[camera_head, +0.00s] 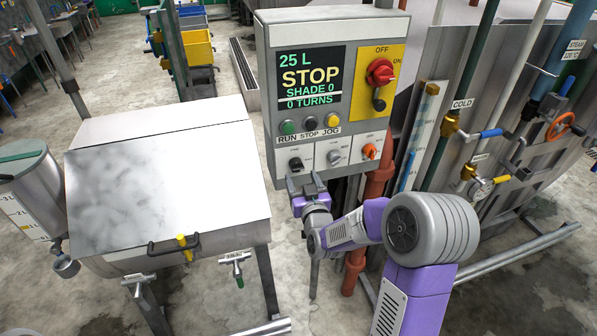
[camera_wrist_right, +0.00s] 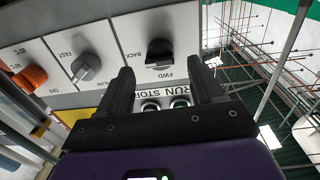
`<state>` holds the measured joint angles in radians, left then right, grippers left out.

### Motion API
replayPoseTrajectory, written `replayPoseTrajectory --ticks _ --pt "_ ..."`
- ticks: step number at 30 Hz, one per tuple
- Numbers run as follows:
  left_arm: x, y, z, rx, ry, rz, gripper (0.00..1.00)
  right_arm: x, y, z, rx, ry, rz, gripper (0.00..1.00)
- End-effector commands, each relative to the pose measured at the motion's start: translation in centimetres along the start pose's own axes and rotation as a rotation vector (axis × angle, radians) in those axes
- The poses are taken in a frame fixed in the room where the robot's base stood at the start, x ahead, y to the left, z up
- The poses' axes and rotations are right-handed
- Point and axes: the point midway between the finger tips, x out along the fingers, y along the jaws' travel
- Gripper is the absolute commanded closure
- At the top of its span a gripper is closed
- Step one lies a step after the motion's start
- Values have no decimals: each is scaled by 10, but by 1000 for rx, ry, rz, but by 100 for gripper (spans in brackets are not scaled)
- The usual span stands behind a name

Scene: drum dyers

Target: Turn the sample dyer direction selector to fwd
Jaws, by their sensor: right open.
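The direction selector is a black knob (camera_head: 296,163) on the white plate at the lower left of the control box (camera_head: 262,100). In the right wrist view the same knob (camera_wrist_right: 160,53) has the labels BACK and FWD beside it. I cannot tell for sure which label it points to. My right gripper (camera_head: 305,183) is just below and in front of the knob in the head view. In the wrist view its two black fingers (camera_wrist_right: 161,70) are apart and empty, with the knob beyond and between their tips. No contact is clear. My left gripper is not in view.
A grey speed knob (camera_head: 334,157) and an orange knob (camera_head: 370,152) sit right of the selector. RUN, STOP and JOG buttons (camera_head: 310,124) are above. The screen (camera_head: 310,78) reads STOP. A red pipe (camera_head: 378,178) stands close by. A steel dyer (camera_head: 165,180) is left.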

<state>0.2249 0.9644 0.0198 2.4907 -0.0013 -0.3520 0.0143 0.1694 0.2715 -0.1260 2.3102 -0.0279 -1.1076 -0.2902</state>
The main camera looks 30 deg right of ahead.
Motion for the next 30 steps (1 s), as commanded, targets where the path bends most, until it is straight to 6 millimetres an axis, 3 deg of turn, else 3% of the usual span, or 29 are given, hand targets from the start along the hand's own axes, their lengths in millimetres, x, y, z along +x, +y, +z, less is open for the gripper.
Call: replayPoseTrajectory --ticks 3,9,20,30 --pt "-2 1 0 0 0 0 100 18 0 0 1 -2 -1 34" --pt "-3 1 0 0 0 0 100 37 0 1 2 -2 -1 34" --pt "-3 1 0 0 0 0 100 41 0 1 2 -3 -1 36" --pt "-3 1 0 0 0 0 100 41 0 1 2 -3 -1 88"
